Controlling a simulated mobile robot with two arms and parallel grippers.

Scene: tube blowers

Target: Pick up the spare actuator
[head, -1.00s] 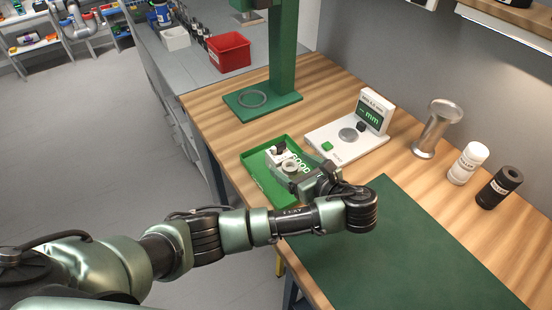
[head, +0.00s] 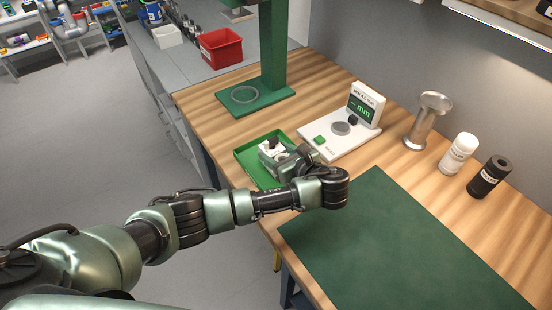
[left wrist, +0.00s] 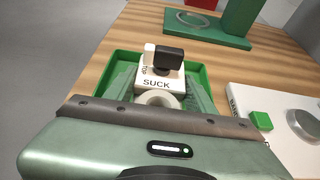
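The spare actuator, a small white block with a black part on top (head: 272,146), is in the green tray area on the bench. My left gripper (head: 288,160) is low over the green tray (head: 245,155). In the left wrist view its fingers (left wrist: 160,85) lie on both sides of the block. Whether they touch or grip it is unclear. My right gripper is not in view.
A white gauge with a screen (head: 340,130) stands close right of the tray. A green stand (head: 272,55) is behind it. A metal flanged tube (head: 425,120), a white bottle (head: 458,153) and a black cylinder (head: 489,177) stand right. The green mat (head: 400,245) is clear.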

